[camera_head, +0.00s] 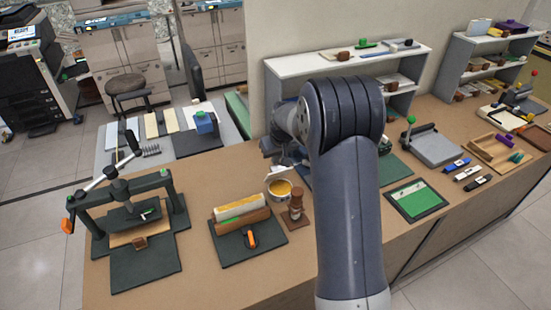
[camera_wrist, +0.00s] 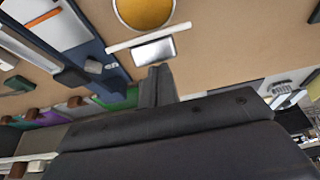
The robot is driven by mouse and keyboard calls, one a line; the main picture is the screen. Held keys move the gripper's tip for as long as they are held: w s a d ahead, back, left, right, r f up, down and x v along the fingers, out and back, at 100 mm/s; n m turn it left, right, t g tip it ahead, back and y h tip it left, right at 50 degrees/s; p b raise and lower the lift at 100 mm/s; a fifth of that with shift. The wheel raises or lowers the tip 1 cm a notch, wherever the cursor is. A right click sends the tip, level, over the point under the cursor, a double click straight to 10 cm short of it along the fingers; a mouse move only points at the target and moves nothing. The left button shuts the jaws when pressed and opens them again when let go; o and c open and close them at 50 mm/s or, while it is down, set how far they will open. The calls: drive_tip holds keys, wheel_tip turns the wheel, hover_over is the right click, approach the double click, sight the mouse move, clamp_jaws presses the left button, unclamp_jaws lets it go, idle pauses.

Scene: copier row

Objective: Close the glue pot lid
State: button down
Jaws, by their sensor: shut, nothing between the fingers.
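The glue pot (camera_head: 279,190) stands on the bench left of my arm, a pale round pot with amber glue showing in its open mouth. Its pale lid (camera_head: 281,171) stands raised at the far side of the mouth, partly hidden by my arm. In the wrist view the amber glue (camera_wrist: 143,10) is at the top edge. A thin white strip, apparently the lid seen nearly edge-on (camera_wrist: 148,37), lies below it with a light grey tab. My gripper (camera_wrist: 157,75) is shut and empty, its tips just below that tab; I cannot tell whether they touch.
A brown wooden stamp-like tool (camera_head: 296,207) stands right beside the pot. A dark mat (camera_head: 265,250) with a wooden block and an orange-handled tool lies to the left. A black press (camera_head: 130,205) is farther left. A grey shelf (camera_head: 290,68) stands behind.

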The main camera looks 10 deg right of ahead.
sight(280, 173)
drive_tip(key=shift+s+f+t+b, duration=0.15)
drive_tip(key=shift+s+t+b, duration=0.15)
drive_tip(key=shift+b, duration=0.8)
drive_tip(key=t+b, duration=0.1)
drive_tip(key=b, duration=0.2)
drive_tip(key=s+f+t+b, duration=0.1)
drive_tip(key=b, duration=0.3)
drive_tip(key=s+b, duration=0.1)
drive_tip(key=b, duration=0.3)
drive_tip(key=shift+s+d+f+t+y, duration=0.25)
drive_tip(key=shift+d+t+y, duration=0.05)
drive_tip(key=shift+d+t, duration=0.1)
drive_tip(key=t+b, duration=0.1)
drive_tip(key=b, duration=0.2)
drive_tip(key=s+t+b, duration=0.1)
drive_tip(key=b, duration=0.2)
drive_tip(key=shift+s+d+f+b, duration=0.1)
drive_tip(key=shift+s+f+b, duration=0.1)
drive_tip(key=shift+s+b, duration=0.25)
drive_tip(key=shift+b, duration=0.45)
drive_tip(key=shift+s+d+f+b, duration=0.1)
drive_tip(key=shift+s+b, duration=0.2)
drive_tip(key=shift+b, duration=0.3)
drive_tip(key=shift+w, duration=0.1)
